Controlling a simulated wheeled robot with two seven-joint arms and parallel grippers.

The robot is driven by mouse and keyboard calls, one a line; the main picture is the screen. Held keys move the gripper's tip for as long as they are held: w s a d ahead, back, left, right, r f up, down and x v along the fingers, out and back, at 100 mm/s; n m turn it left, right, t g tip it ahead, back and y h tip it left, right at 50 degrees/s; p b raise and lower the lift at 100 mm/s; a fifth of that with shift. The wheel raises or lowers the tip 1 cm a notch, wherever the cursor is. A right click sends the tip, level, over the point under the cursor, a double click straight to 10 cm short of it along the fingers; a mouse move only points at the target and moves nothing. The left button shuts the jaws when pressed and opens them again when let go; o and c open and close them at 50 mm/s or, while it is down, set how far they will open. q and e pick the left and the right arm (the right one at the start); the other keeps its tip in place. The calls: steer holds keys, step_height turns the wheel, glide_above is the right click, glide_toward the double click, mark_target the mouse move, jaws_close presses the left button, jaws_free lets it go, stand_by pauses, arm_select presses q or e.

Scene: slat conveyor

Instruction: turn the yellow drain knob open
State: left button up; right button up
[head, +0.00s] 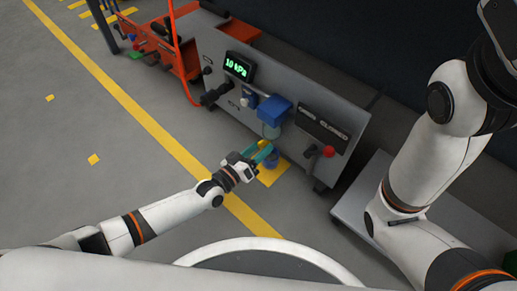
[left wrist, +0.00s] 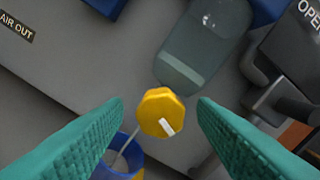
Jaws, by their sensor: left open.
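The yellow drain knob (left wrist: 157,108) is faceted, with a white mark on its face that points to the lower right in the left wrist view. It sits below a clear bowl (left wrist: 190,55). My left gripper (left wrist: 162,104) is open, with one teal finger on each side of the knob and visible gaps between. In the head view my left gripper (head: 265,153) is at the lower front of the grey panel, and its fingers partly hide the knob. My right arm shows at the right of the head view, but its gripper does not show.
The panel (head: 210,45) carries a gauge reading 10 kPa (head: 239,66), a blue housing (head: 275,111) and a red-knobbed lever (head: 328,152). A blue cup (left wrist: 122,158) with a thin tube is below the knob. Open floor (head: 110,160) lies to the left.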

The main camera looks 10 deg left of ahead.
arm_select(q)
steer(key=shift+s+a+r+p, duration=0.1)
steer(key=shift+s+a+p, duration=0.2)
steer(key=shift+s+p, duration=0.05)
steer(key=p+v, duration=0.5)
steer(key=v, duration=0.6)
